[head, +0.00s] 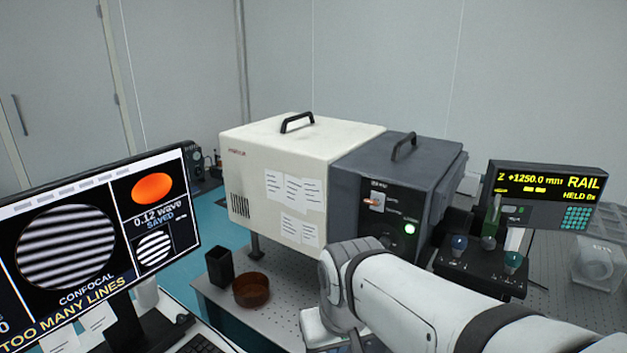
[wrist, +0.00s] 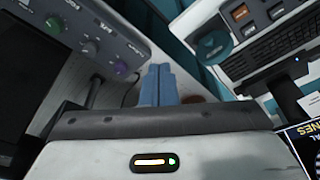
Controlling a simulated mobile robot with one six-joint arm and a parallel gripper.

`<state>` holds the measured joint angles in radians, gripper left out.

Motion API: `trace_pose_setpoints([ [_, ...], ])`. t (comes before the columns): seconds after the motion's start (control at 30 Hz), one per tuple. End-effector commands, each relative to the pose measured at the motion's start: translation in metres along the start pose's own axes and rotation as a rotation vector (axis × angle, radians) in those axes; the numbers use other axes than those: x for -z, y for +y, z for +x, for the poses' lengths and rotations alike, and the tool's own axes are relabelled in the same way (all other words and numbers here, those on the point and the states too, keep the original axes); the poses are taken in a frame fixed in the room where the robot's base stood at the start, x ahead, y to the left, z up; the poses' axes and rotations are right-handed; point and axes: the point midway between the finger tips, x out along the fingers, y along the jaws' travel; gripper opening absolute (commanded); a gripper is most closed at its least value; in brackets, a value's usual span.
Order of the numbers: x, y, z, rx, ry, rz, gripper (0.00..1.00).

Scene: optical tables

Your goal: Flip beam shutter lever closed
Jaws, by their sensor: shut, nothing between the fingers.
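A dark grey box (head: 400,175) stands on the optical table, its front panel facing me. On that panel is a small pale switch plate with a reddish lever (head: 372,202), which looks like the beam shutter lever; I cannot tell its exact position. A green light (head: 410,228) glows to its lower right. My arm crosses in front of the box's lower part and hides some of the panel. My gripper (wrist: 163,72) shows in the wrist view with its blue fingers together, holding nothing. The lever is not recognisable in the wrist view.
A cream box (head: 270,165) adjoins the grey box on the left. A black cup (head: 220,267) and a brown dish (head: 251,290) stand in front. A monitor (head: 95,255) is at left. A knob panel (head: 482,268) and rail display (head: 545,195) are at right. A keyboard (wrist: 275,55) shows in the wrist view.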

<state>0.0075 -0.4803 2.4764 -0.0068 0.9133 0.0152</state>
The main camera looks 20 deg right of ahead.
Motion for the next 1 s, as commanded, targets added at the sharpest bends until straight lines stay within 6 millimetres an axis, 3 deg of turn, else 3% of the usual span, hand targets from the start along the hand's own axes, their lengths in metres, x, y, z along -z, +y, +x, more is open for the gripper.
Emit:
trace_pose_setpoints([
  [0.17, 0.065, 0.023, -0.067, -0.035, -0.001, 0.148, 0.0],
  [0.3, 0.136, 0.053, -0.138, -0.089, -0.001, 0.362, 0.0],
  [0.5, 0.212, 0.1, -0.221, -0.164, 0.008, 0.654, 0.0],
  [0.7, 0.246, 0.128, -0.261, -0.206, 0.022, 0.825, 0.0],
  [1.0, 0.251, 0.133, -0.267, -0.215, 0.025, 0.861, 0.0],
])
